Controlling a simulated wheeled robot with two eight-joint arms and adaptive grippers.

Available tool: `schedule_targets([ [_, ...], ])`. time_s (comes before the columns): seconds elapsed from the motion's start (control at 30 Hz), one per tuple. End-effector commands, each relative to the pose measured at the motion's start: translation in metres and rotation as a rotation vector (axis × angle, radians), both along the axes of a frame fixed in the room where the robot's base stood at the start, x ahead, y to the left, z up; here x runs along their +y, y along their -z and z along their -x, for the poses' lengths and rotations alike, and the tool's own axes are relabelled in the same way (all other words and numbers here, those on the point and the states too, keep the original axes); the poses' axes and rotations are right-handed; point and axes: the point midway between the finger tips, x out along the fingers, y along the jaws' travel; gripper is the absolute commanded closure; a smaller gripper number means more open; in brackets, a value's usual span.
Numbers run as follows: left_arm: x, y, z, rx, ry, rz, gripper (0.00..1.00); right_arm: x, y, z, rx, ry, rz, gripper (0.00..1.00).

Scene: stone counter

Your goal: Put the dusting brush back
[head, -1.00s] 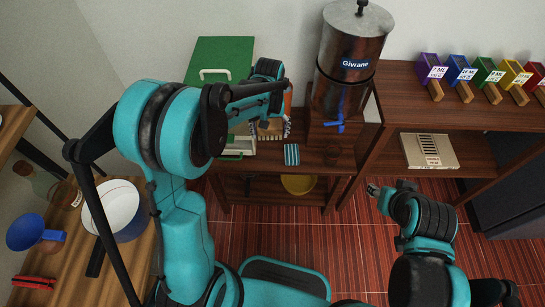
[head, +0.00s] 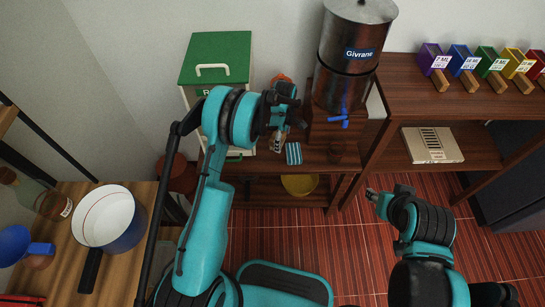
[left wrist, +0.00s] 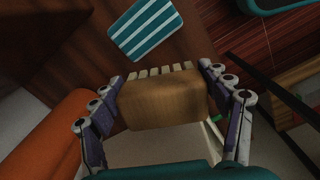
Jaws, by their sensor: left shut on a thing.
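The dusting brush (left wrist: 160,101) has a wooden block with a row of pale bristles, seen close up in the left wrist view. My left gripper (left wrist: 163,76) is shut on it, with a finger at each side of the block. In the head view my left gripper (head: 284,116) is over the left part of the dark wooden shelf unit, and it and its wrist hide most of the brush. My right gripper (head: 372,194) is low over the red floor at the right, away from the brush; its fingers are too small to read.
A teal striped cloth (head: 293,153) lies just below my left gripper; it also shows in the left wrist view (left wrist: 147,30). A green-lidded box (head: 218,58) stands left, a metal dispenser (head: 347,72) with blue tap right. An orange object (left wrist: 45,137) is close left of the fingers.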

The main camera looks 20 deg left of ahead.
Motion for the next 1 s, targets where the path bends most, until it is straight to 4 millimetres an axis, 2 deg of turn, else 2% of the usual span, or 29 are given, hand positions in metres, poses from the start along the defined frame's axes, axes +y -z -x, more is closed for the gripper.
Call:
schedule_targets([
  [0.03,0.008,0.011,0.009,0.000,-0.003,0.000,0.51,0.000,0.008,0.000,0.000,0.000,0.000,0.60],
  [0.1,0.016,0.018,0.019,0.000,-0.001,0.000,0.51,0.000,0.012,0.000,0.000,0.000,0.000,0.60],
  [0.3,0.029,0.028,0.034,0.000,0.000,0.000,0.51,0.000,0.018,0.000,0.000,0.000,0.000,0.60],
  [0.43,0.029,0.037,0.035,0.000,0.002,0.000,0.51,0.000,0.023,0.000,0.000,0.000,0.000,0.60],
  [0.63,0.029,0.067,0.035,-0.001,0.001,-0.001,0.51,0.000,0.038,0.000,0.000,0.000,0.000,0.60],
  [1.0,0.029,0.071,0.035,-0.001,0.001,-0.001,0.51,0.000,0.041,0.000,0.000,0.000,0.000,0.60],
])
